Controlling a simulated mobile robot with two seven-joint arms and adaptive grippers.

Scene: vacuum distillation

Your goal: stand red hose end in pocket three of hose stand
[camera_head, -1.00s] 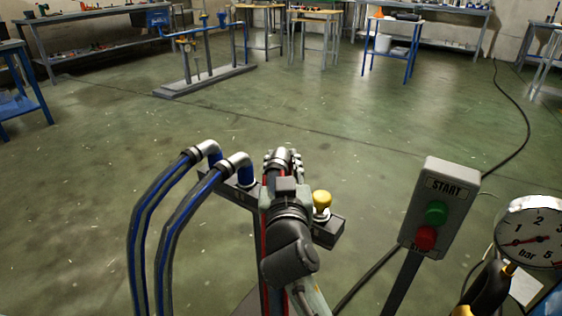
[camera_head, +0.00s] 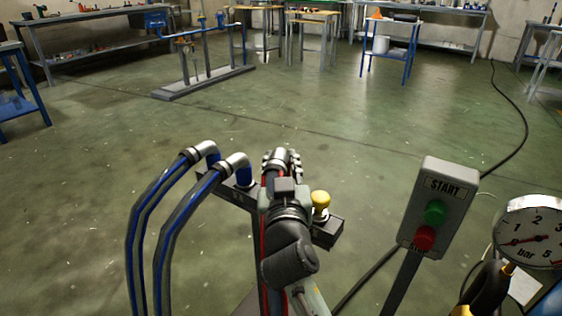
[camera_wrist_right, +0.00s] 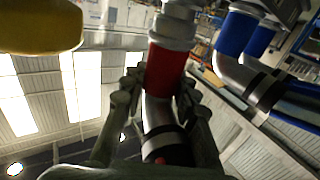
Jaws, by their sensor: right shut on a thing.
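My right gripper (camera_head: 282,160) is over the hose stand (camera_head: 328,232) in the head view, between the blue hose ends and a yellow-topped piece. In the right wrist view my right gripper (camera_wrist_right: 160,85) is shut on the red hose end (camera_wrist_right: 166,66), with fingers on both sides of its metal elbow. The red collar leads to a grey metal part at the top of that view. I cannot tell whether the tip is inside a pocket. The red hose (camera_head: 263,235) runs down beside my right arm. My left gripper is not in view.
Two blue hose ends (camera_head: 243,172) stand in the stand to the left; they also show in the wrist view (camera_wrist_right: 236,34). The yellow-topped piece (camera_head: 320,200) is close on the right. A START box (camera_head: 437,205) and a pressure gauge (camera_head: 528,235) stand farther right.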

